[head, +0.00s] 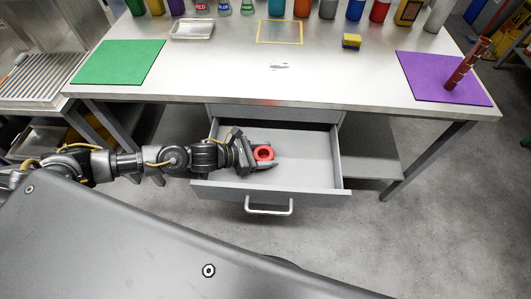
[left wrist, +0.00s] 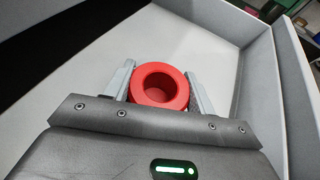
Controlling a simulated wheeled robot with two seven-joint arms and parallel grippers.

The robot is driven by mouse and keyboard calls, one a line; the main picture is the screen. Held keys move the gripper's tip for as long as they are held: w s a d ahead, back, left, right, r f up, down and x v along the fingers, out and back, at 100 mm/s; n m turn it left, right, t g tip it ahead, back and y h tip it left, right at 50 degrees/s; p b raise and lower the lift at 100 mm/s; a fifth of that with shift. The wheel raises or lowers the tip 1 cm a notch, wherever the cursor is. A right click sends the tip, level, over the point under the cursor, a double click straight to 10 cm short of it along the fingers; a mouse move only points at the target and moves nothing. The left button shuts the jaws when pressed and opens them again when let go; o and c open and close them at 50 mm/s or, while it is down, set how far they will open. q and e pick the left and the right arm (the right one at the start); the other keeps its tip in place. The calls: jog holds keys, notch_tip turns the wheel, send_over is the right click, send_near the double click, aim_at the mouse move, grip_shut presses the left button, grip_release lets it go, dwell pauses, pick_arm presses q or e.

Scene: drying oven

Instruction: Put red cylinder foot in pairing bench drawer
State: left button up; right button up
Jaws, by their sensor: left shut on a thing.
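The red cylinder foot (head: 263,153) is a short red ring-shaped piece with a round hollow in its top. My left gripper (head: 262,155) is shut on it, one finger on each side, and it also shows between the fingers in the left wrist view (left wrist: 159,87). The pairing bench drawer (head: 325,188) is pulled open under the bench and looks otherwise empty. The gripper and the foot are over the drawer's inside, left of its middle. I cannot tell whether the foot touches the drawer floor. My right gripper is not in view.
The drawer handle (head: 269,207) faces me.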

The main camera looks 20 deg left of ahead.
pick_arm(q)
jog(key=shift+f, duration=0.1)
jog(key=o, duration=1)
jog(key=shift+r, duration=0.3)
jog(key=v, duration=0.6)
jog(key=shift+s+a, duration=0.25)
jog(key=shift+a, duration=0.05)
jog(key=shift+s+a+r, duration=0.2)
jog(key=shift+a, duration=0.05)
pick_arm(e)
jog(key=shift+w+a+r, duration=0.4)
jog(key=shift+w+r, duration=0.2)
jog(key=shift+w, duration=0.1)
